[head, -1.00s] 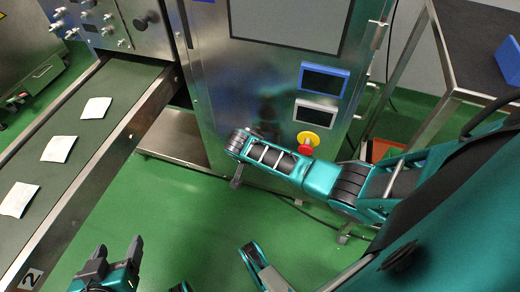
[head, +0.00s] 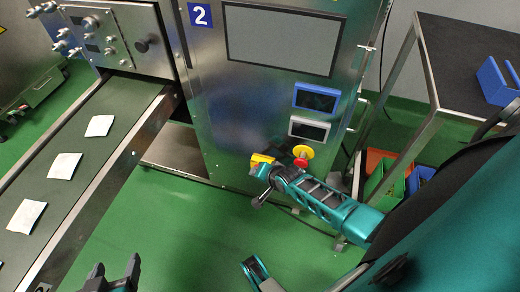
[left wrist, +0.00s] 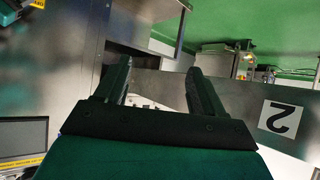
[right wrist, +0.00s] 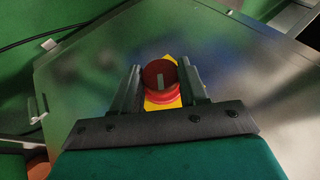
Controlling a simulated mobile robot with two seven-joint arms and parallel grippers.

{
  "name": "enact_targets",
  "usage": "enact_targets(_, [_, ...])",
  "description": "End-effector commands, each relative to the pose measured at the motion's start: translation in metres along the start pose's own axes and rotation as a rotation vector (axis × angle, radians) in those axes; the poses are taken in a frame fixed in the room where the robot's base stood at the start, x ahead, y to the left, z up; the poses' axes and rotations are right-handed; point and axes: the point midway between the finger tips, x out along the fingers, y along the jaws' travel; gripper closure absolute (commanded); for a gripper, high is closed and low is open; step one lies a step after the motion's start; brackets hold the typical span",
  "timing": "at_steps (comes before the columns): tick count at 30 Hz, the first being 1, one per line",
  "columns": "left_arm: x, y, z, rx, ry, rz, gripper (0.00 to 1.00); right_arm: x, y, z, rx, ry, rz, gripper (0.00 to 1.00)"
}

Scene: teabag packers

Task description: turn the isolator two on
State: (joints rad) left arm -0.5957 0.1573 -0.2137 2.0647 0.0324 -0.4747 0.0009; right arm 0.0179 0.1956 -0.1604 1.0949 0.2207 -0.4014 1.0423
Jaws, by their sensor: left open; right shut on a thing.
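The isolator on the steel cabinet marked 2 has a yellow plate (head: 261,159); in the head view my right gripper (head: 262,186) covers its knob. In the right wrist view the round red knob (right wrist: 159,75), with a grey bar running upright in the picture, sits on the yellow plate (right wrist: 172,101). My right gripper (right wrist: 160,86) is shut on this knob, one finger on each side. My left gripper (head: 115,268) is open and empty at the lower left, away from the cabinet; its fingers also show in the left wrist view (left wrist: 158,85).
A red button (head: 301,153) on a yellow disc sits just right of the isolator, below two small displays (head: 316,98). A conveyor (head: 85,135) with white teabag packets runs on the left. A table (head: 460,60) with a blue bin stands at the right. Green floor lies between.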

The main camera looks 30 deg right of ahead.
Motion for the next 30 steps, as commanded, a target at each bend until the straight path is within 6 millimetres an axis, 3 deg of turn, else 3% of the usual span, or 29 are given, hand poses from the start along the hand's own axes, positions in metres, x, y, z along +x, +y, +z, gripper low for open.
enact_targets(7, [0.0085, 0.0027, 0.0110, -0.003, -0.008, 0.008, 0.31, 0.0031, 0.0067, 0.0022, 0.048, -0.003, -0.123, 0.87])
enact_targets(15, [0.0125, 0.0080, 0.0014, -0.018, 0.013, 0.017, 0.31, 0.0020, 0.0059, 0.0026, 0.076, -0.005, -0.188, 0.87])
enact_targets(29, [0.0126, 0.0086, 0.0026, -0.015, 0.008, 0.020, 0.31, 0.0014, 0.0049, 0.0032, 0.082, -0.007, -0.199, 0.87])
enact_targets(30, [0.0126, 0.0085, 0.0026, -0.014, 0.008, 0.020, 0.31, 0.0014, 0.0048, 0.0033, 0.082, -0.007, -0.199, 0.56])
